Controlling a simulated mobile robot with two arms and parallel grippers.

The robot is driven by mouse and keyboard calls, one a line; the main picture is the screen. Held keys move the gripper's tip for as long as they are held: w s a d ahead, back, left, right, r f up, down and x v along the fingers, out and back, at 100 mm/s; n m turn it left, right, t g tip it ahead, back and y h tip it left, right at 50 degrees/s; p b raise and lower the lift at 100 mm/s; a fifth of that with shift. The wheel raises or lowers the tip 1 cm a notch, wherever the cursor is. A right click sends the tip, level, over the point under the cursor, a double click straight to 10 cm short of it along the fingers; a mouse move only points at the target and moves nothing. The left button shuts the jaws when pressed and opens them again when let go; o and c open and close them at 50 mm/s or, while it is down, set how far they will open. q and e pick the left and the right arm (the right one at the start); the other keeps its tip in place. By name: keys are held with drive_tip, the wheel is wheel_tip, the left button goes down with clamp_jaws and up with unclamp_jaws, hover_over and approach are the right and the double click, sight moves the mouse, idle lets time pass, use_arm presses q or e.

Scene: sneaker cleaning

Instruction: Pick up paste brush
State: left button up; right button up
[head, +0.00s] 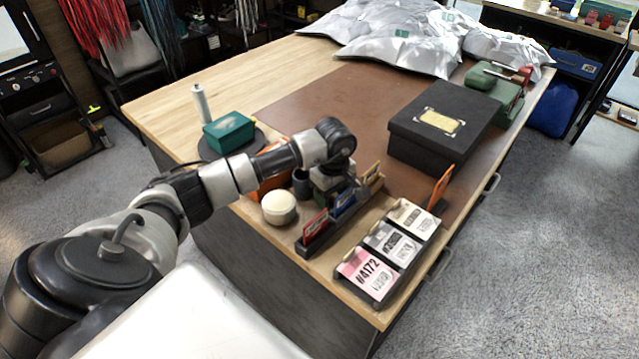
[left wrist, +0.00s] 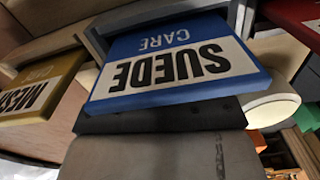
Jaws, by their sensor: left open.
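I cannot make out a paste brush for certain in either view. My left gripper (head: 350,186) is over the card rack at the table's near side, close to the blue card (head: 344,204). It is open; its fingertips are hard to make out in the head view. In the left wrist view the blue "SUEDE CARE" card (left wrist: 175,68) fills the middle, upside down and very close. A yellow "MESH" card (left wrist: 38,92) is at its left and a red card (left wrist: 295,18) at its upper right. My right gripper is not in view.
A round cream-topped tin (head: 279,207) and a dark cup (head: 301,184) stand left of the rack. A tray of number tags (head: 384,248) lies to its right. A black box (head: 446,125) stands behind.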

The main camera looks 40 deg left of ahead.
use_arm(q)
clamp_jaws()
idle(0.3)
